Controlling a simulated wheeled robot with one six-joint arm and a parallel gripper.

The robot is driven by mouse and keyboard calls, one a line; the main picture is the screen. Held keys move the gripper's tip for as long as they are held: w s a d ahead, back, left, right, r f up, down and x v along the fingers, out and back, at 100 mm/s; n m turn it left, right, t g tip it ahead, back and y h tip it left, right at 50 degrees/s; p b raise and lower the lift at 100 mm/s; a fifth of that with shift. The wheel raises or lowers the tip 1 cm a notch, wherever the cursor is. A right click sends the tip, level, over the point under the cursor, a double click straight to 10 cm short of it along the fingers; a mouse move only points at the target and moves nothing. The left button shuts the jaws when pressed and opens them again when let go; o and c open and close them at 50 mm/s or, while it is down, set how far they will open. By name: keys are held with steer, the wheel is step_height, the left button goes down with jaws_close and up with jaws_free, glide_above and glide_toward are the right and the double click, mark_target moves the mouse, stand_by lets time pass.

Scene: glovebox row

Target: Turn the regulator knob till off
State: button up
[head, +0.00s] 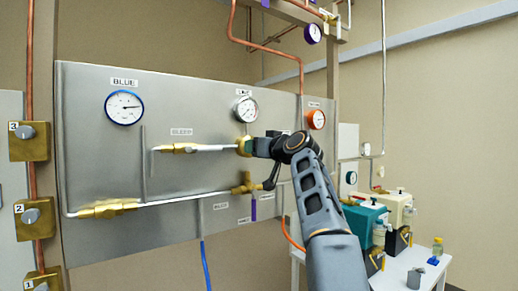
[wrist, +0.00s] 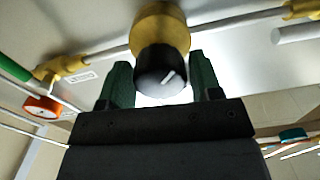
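The regulator knob (wrist: 161,72) is black with a white pointer mark and sits on a round brass body (wrist: 160,27) in the wrist view. My gripper (wrist: 160,85) has its two green fingers on either side of the knob. In the head view my gripper (head: 258,146) reaches the brass body (head: 242,146) on the grey panel; the knob itself is hidden there by my gripper. The white mark points up and to the right in the wrist view.
The grey panel (head: 90,170) carries a blue-rimmed gauge (head: 124,108), a white gauge (head: 246,110) and an orange gauge (head: 316,119). Brass fittings and pipes run beside and below the knob. A white table (head: 402,270) with teal equipment (head: 365,222) stands at right.

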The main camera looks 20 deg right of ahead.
steer(key=shift+o, duration=1.4)
steer(key=s+d+b, duration=0.2)
steer(key=s+b, duration=0.2)
steer(key=s, duration=0.9)
steer(key=shift+s+d, duration=0.3)
steer(key=shift+w, duration=0.1)
steer(key=s+a+f+m+g+p, duration=0.2)
steer(key=a+f+g+p, duration=0.75)
steer(key=p, duration=0.65)
steer(key=s+a+f+n+g+h+p, duration=0.1)
steer(key=s+a+f+g+h+p, duration=0.2)
steer(key=s+a+f+p, duration=0.3)
steer(key=s+f+g+p, duration=0.1)
steer(key=s+f+p, duration=0.3)
steer(key=s+f, duration=0.4)
steer(key=shift+f, duration=0.55)
